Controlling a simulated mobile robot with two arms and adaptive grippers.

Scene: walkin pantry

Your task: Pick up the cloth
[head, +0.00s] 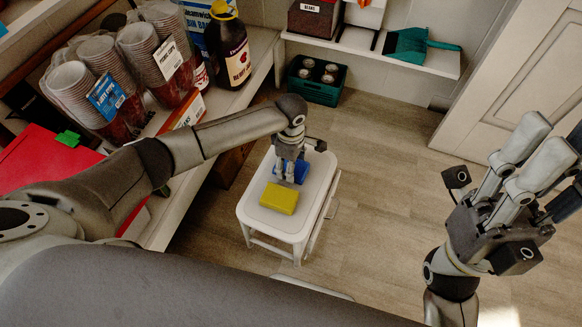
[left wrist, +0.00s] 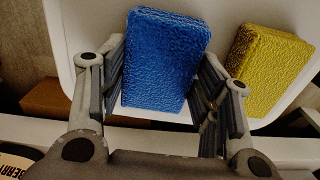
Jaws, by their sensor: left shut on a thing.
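A blue, rough-textured block (left wrist: 165,60), cloth- or sponge-like, stands between the fingers of my left gripper (left wrist: 163,95) in the left wrist view. The gripper is shut on it, with a finger against each side. In the head view the left gripper (head: 289,175) points down over the white stool, and the blue block (head: 298,170) is partly hidden behind its fingers. A similar yellow block (head: 279,198) lies on the stool in front of it, and to its right in the wrist view (left wrist: 268,70). My right gripper (head: 552,165) is empty at the right edge, its fingers apart.
The white stool (head: 254,214) stands on the wooden floor. Shelves at left hold stacked cups (head: 80,90) and a dark bottle (head: 229,50). A green crate (head: 317,82) sits under the back shelf, which bears a teal dustpan (head: 408,47). Floor right of the stool is clear.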

